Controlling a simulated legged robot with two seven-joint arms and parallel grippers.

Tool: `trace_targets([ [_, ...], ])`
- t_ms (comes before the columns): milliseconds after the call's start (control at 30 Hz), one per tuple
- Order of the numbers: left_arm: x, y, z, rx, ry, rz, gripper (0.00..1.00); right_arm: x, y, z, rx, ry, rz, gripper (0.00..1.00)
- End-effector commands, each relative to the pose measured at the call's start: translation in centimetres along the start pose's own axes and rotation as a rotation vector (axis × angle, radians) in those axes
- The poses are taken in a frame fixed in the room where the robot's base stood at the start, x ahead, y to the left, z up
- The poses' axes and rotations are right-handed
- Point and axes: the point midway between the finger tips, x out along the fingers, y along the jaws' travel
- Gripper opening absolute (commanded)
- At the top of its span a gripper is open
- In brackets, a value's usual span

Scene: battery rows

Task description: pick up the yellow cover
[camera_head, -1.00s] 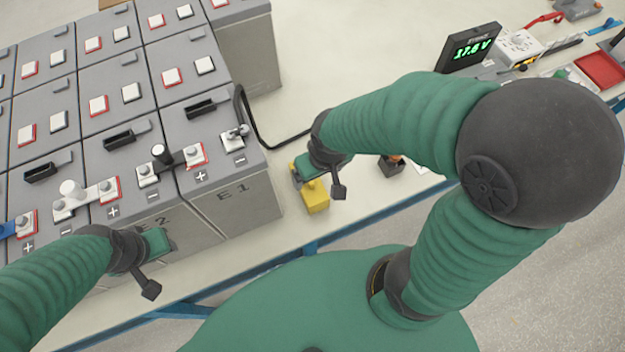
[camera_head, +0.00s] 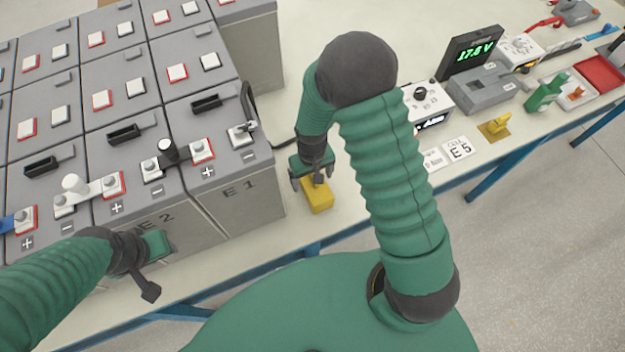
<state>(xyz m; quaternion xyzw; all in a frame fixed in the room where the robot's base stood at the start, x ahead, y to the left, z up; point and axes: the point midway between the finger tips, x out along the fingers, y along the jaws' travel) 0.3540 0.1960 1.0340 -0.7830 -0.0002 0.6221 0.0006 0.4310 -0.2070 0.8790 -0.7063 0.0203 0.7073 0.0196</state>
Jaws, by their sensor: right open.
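A yellow block (camera_head: 319,200), which looks like the yellow cover, sits on the table just right of the battery marked E1. My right gripper (camera_head: 308,181) points down over its far end, with the jaws open. One dark finger overlaps the block in the picture. I cannot tell whether it touches. My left gripper (camera_head: 158,268) is in front of the battery marked E2, away from the yellow block. One dark finger shows clearly; its opening cannot be made out.
Grey batteries (camera_head: 250,205) fill the left side. A black cable (camera_head: 247,105) runs beside E1. On the right are a card marked E5 (camera_head: 458,150), a smaller yellow piece (camera_head: 495,125), a meter display (camera_head: 470,52) and a red tray (camera_head: 600,75). The table's front edge is close.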

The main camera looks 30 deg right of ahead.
Motion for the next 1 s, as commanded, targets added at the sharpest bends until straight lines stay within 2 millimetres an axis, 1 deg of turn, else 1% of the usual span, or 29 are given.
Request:
trace_targets([
  [33,-0.4,0.0,-0.1,0.000,0.000,0.000,0.36,0.8,0.1,0.0,0.000,-0.006,0.000,0.85],
  [100,-0.6,0.0,-0.1,-0.001,0.000,0.000,0.36,2.2,0.3,-0.1,0.001,-0.006,-0.002,0.85],
  [200,-0.6,0.0,-0.1,-0.001,0.000,0.000,0.36,3.6,0.3,-0.2,0.002,-0.004,-0.002,0.85],
  [300,-0.6,0.0,-0.1,-0.001,0.000,0.000,0.36,4.0,0.4,-0.3,0.002,-0.001,-0.003,0.85],
  [433,-0.6,0.0,-0.1,0.000,0.000,0.000,0.36,4.0,0.4,-0.3,0.001,-0.001,-0.003,0.85],
  [467,-0.6,0.0,-0.1,0.000,0.000,0.000,0.36,4.0,0.4,-0.3,0.001,-0.001,-0.003,0.83],
  [933,-0.6,0.0,-0.1,0.000,0.000,0.000,0.36,3.9,0.3,-0.3,0.001,-0.001,-0.002,0.21],
  [967,-0.6,0.0,-0.1,-0.001,0.000,0.000,0.36,3.9,0.3,-0.3,0.001,-0.001,-0.002,0.19],
  [1000,-0.6,0.0,-0.1,0.000,0.000,0.000,0.36,3.9,0.3,-0.3,0.001,-0.001,-0.002,0.19],
])
